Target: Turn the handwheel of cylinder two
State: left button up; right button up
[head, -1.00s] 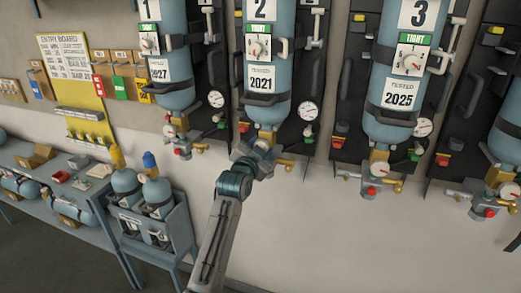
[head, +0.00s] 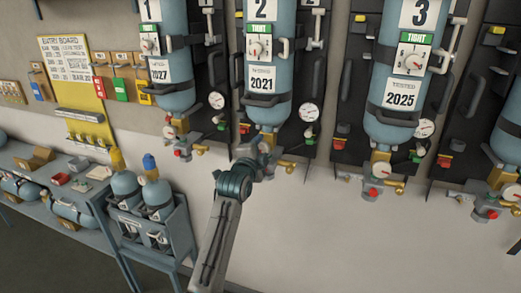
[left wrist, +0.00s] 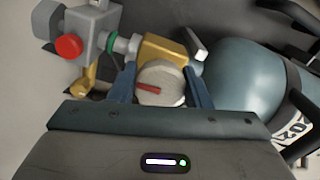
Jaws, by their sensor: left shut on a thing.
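Cylinder two (head: 268,75) is a blue upright cylinder with a white "2" plate and a "2021" tag, hanging valve-down on a dark wall panel. Its handwheel (left wrist: 160,84) is a round pale grey knob with a red bar, on the brass valve in the left wrist view. My left gripper (left wrist: 160,88) has one finger on each side of the handwheel and is shut on it. In the head view my left gripper (head: 262,156) is at the valve under cylinder two and hides the handwheel. My right gripper is not in view.
Cylinder one (head: 165,60) and cylinder three (head: 405,70) hang on either side. A pressure gauge (head: 308,112) is right of cylinder two. A valve block with a red knob (left wrist: 69,47) sits beside the brass valve. A blue rack (head: 180,225) with small cylinders stands lower left.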

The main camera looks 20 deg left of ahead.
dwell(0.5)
pick_arm(q)
jog(key=o, duration=1)
jog(key=shift+s, duration=0.1)
jog(key=shift+s+f, duration=0.1)
jog(key=shift+s, duration=0.1)
jog(key=s+b, duration=0.4)
jog(key=s, duration=0.6)
jog(key=shift+s+b, duration=0.15)
jog(key=shift+b, duration=0.25)
jog(key=shift+a, duration=0.15)
